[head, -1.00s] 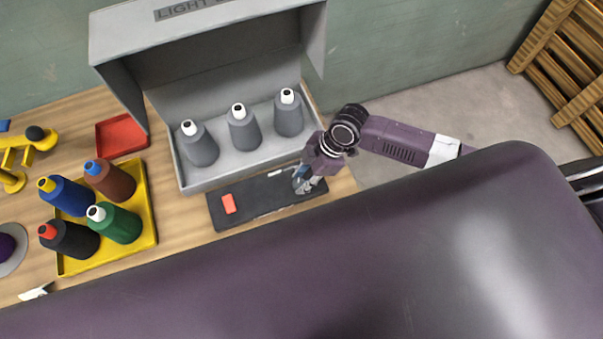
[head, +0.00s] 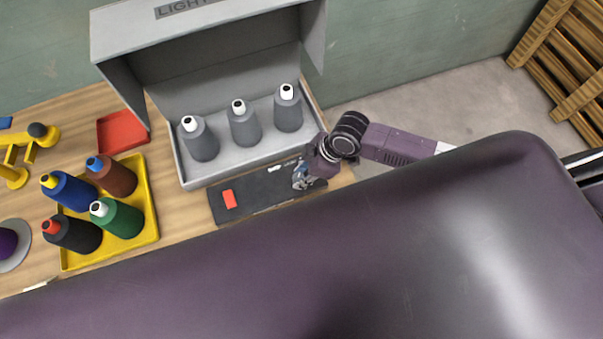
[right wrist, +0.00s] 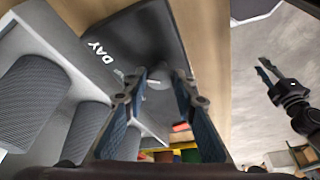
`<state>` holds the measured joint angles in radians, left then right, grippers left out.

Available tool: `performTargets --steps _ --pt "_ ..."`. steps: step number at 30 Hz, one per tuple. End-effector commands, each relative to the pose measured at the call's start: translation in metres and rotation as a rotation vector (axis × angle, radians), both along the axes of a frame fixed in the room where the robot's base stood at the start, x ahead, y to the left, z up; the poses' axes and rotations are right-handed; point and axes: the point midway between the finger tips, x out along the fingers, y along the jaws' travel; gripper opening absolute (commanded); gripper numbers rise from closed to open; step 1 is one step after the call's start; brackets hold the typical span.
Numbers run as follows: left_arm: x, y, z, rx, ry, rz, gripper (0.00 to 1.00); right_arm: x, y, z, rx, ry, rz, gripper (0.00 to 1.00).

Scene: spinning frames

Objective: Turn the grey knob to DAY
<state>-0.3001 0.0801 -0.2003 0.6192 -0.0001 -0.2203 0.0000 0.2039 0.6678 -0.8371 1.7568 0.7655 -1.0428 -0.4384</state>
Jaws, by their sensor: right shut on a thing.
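The fingers hide most of the knob in the head view. In the right wrist view the knob (right wrist: 160,77) shows between the blue-padded fingertips. The white word DAY (right wrist: 101,52) stands on the plate beside it. The knob's pointer direction cannot be told. My left gripper (right wrist: 264,68) shows open and empty in the right wrist view.
The grey light box (head: 182,168) holds three grey cones. A yellow tray (head: 152,222) with several coloured cones and a red tray (head: 122,130) stand to the left. A wooden pallet (head: 565,60) is at the far right.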

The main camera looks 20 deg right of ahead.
Motion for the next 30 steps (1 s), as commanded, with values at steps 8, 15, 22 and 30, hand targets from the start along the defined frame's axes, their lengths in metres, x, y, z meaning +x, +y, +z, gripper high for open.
performTargets --steps 8,15,22,30 --pt "0.000 0.000 0.000 0.000 0.000 0.000 0.26 0.002 0.001 0.001 0.003 -0.004 0.000 0.42" --pt "-0.001 0.003 0.000 0.003 0.000 0.000 0.26 0.001 0.000 0.002 0.001 -0.002 0.001 0.42" --pt "0.000 0.001 0.000 0.001 0.000 0.000 0.26 -0.003 -0.011 0.027 -0.001 -0.005 0.002 0.42" --pt "0.000 0.000 0.000 0.000 -0.001 0.000 0.26 -0.012 -0.031 0.080 0.000 -0.006 0.002 0.42"
